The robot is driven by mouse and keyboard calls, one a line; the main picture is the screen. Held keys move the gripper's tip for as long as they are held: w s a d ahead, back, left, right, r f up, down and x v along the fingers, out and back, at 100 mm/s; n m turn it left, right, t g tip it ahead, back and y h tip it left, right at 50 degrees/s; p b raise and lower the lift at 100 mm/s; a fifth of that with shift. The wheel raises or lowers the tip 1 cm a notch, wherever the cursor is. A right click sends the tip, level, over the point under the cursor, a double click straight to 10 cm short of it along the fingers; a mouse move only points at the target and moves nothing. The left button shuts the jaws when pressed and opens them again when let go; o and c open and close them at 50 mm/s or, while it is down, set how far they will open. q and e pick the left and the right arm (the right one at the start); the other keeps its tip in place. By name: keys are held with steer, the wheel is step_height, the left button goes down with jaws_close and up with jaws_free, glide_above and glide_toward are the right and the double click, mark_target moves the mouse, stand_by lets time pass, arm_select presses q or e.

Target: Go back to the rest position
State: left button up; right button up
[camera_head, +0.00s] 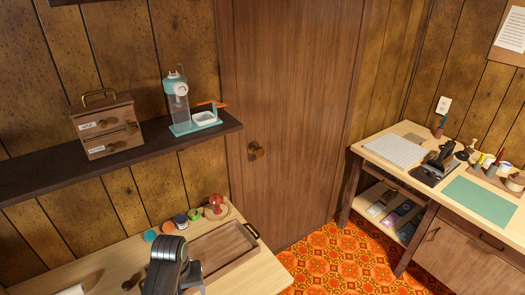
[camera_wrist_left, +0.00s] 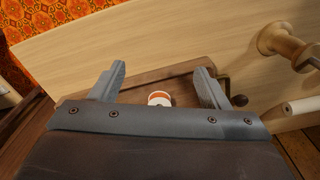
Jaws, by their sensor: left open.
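My left gripper (camera_wrist_left: 161,70) is open in the left wrist view, its two grey fingers wide apart with nothing gripped between them. A small orange and white round thing (camera_wrist_left: 159,98) shows between the fingers, near a dark wooden surface; I cannot tell its distance from them. A dark grey part of my arm (camera_head: 168,262) rises at the bottom of the head view, over the light wooden table (camera_head: 95,262). The fingertips cannot be made out there. My right gripper is in neither view.
Above is a dark shelf (camera_head: 50,180) with a drawer box (camera_head: 105,125) and a teal dispenser (camera_head: 178,105). A desk (camera_head: 415,165) stands right; patterned floor (camera_head: 340,262) lies between.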

arm_select(q)
steer(key=s+a+t, duration=0.2)
steer(key=s+a, duration=0.5)
steer(key=s, duration=0.6)
steer(key=s+a+r+m+t+y, duration=0.25)
steer(key=s+r, duration=0.25)
steer(key=s, duration=0.6)
step_height(320, 180, down, 28)
steer(key=a+g+h+b, duration=0.1)
steer(key=a+g+b, duration=0.1)
steer(key=b, duration=0.2)
steer(key=s+f+b, duration=0.1)
steer(key=s+f, duration=0.6)
steer(key=f, duration=0.3)
steer(key=s+d+f+g+b, duration=0.1)
steer(key=s+f+b, duration=0.1)
steer(key=s+f, duration=0.6)
steer(key=shift+d+f, duration=0.15)
steer(key=shift+f, duration=0.7)
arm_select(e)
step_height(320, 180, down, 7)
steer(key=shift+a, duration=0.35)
